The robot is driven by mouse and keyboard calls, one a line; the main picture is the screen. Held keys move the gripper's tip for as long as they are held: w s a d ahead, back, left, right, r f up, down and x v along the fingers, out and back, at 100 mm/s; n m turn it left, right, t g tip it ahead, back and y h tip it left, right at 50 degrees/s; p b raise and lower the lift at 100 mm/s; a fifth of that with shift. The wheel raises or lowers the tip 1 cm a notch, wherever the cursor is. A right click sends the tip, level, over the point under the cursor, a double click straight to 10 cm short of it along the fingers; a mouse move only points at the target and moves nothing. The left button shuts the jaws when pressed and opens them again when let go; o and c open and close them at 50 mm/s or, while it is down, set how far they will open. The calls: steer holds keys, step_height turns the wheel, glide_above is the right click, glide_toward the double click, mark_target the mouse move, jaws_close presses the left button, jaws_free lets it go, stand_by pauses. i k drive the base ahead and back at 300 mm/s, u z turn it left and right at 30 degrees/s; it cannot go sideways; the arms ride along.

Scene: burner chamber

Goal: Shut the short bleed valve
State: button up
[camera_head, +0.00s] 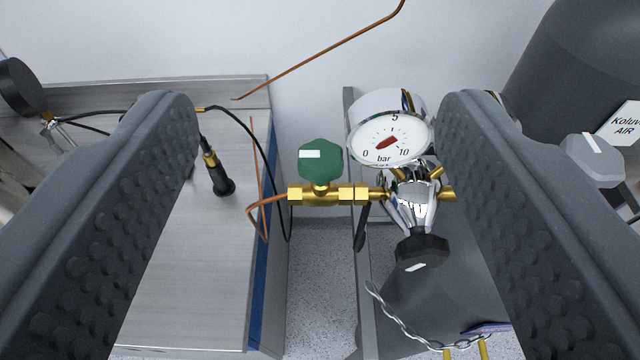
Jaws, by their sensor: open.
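My gripper (318,125) is open, with its two dark, studded fingers at the left and right of the view and nothing between their pads. Between and beyond the fingers is a valve with a green knob (320,160) on a brass body (328,194). The knob has a white mark on its face. A copper tube joins the brass body on the left, and a regulator joins it on the right. Which valve is the short bleed valve, I cannot tell for certain. The fingers appear apart from the green knob.
A pressure gauge (390,140) marked in bar stands right of the green knob, above a black knob (422,249). A dark cylinder (430,300) with a chain (410,325) is below. A metal bench (190,300) with a black torch (218,178) lies left. A grey knob (592,160) is far right.

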mark_target(321, 161)
steer(key=z, duration=1.2)
steer(key=k, duration=1.1)
steer(key=u, duration=1.2)
steer(key=i, duration=1)
steer(key=z, duration=0.05)
